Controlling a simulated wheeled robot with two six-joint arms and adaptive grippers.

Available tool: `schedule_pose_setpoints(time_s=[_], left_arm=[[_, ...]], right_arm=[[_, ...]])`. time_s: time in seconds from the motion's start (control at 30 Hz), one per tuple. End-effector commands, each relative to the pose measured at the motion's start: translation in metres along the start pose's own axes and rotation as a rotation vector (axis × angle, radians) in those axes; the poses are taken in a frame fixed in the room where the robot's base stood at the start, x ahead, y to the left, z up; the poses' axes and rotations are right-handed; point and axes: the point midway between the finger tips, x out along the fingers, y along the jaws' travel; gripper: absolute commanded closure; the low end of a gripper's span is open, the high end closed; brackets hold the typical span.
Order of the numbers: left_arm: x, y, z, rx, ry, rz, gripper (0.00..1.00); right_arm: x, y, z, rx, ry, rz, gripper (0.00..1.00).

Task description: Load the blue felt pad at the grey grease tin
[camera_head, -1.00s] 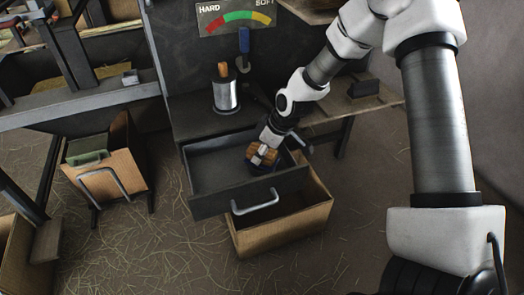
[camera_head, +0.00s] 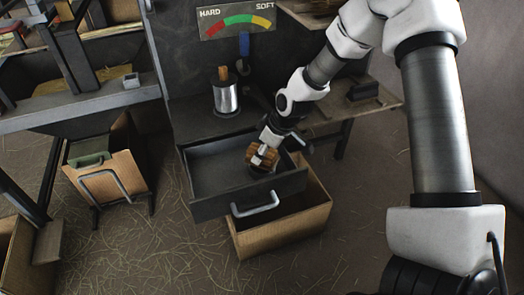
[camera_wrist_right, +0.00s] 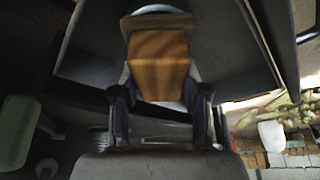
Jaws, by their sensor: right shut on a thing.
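My right gripper (camera_head: 268,153) is shut on a brown block (camera_head: 254,151) over the open drawer (camera_head: 215,180). In the right wrist view the block (camera_wrist_right: 158,62) sits between the two dark fingers, with a pale curved rim just beyond its far end. A dark patch shows under the block in the head view. I cannot tell whether it is the blue felt pad, or whether it touches the drawer floor. A silver-grey cylindrical tin (camera_head: 226,99) with an orange-brown top stands on the dark bench behind the drawer. I cannot tell whether it is the grease tin. My left gripper is out of view.
A cardboard box (camera_head: 280,235) is under the drawer. Another box (camera_head: 108,180) with a green item (camera_head: 89,150) stands left. The straw-strewn floor in front is clear.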

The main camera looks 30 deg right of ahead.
Motion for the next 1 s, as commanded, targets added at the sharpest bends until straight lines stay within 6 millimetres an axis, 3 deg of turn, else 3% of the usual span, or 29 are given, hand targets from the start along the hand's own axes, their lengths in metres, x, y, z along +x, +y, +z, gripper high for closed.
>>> schedule_pose_setpoints(time_s=[0.03, 0.5, 1.0], left_arm=[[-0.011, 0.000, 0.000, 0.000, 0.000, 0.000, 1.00], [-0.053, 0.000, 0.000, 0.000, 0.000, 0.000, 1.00], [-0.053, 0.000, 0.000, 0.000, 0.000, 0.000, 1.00]], right_arm=[[-0.010, 0.000, -0.004, 0.000, 0.001, 0.000, 0.83], [-0.051, 0.000, -0.022, 0.000, 0.001, 0.001, 0.83], [-0.051, 0.000, -0.022, 0.000, 0.001, 0.001, 0.83]])
